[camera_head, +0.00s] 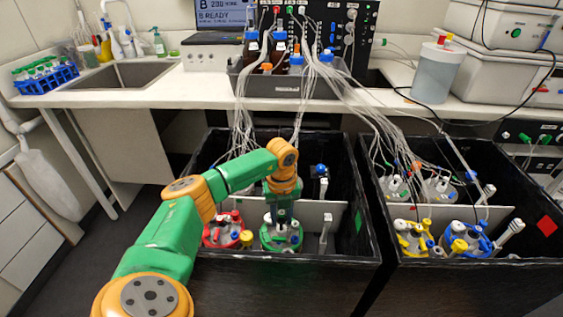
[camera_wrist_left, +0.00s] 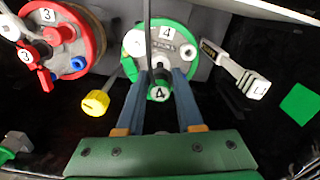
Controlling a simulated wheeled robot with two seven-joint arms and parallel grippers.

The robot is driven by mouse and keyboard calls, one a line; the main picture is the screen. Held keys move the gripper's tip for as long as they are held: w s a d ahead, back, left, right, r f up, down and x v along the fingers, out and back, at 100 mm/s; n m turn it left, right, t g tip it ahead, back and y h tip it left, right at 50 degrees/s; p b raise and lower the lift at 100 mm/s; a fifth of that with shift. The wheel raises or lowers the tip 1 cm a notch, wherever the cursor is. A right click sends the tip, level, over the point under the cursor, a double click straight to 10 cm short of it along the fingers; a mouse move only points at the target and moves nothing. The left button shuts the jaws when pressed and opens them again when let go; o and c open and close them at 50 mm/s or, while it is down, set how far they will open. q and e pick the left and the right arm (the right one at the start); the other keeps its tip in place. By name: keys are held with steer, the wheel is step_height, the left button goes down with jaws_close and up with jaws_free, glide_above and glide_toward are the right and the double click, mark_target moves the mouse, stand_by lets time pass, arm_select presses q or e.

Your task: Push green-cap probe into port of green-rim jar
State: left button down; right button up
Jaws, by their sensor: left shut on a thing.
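The green-rim jar (camera_head: 267,240) stands in the left black bin, and its lid marked 4 (camera_wrist_left: 184,30) fills the upper middle of the left wrist view. My left gripper (camera_wrist_left: 161,80) points down over this jar and is shut on the green-cap probe (camera_wrist_left: 159,94), whose cap is also marked 4. The probe's lower end and the port are hidden behind the cap and fingers, so I cannot tell whether the probe is in the port. In the head view the left gripper (camera_head: 283,213) reaches the jar's top. My right gripper is not in view.
A red-rim jar (camera_wrist_left: 93,32) stands close to the left. A yellow-capped piece (camera_wrist_left: 95,102) is beside the left finger, and a white clamp-like piece (camera_wrist_left: 236,70) lies to the right. Thin tubes hang above; the black bin walls (camera_head: 366,215) enclose the space.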

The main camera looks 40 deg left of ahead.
mark_target(281, 212)
arm_select(q)
steer(key=shift+f+b, duration=1.25)
steer(key=shift+f, duration=0.7)
stand_by(1.6)
steer(key=shift+c, duration=2.3)
jaws_free()
step_height(281, 212, up, 7)
steer(key=shift+r, duration=0.1)
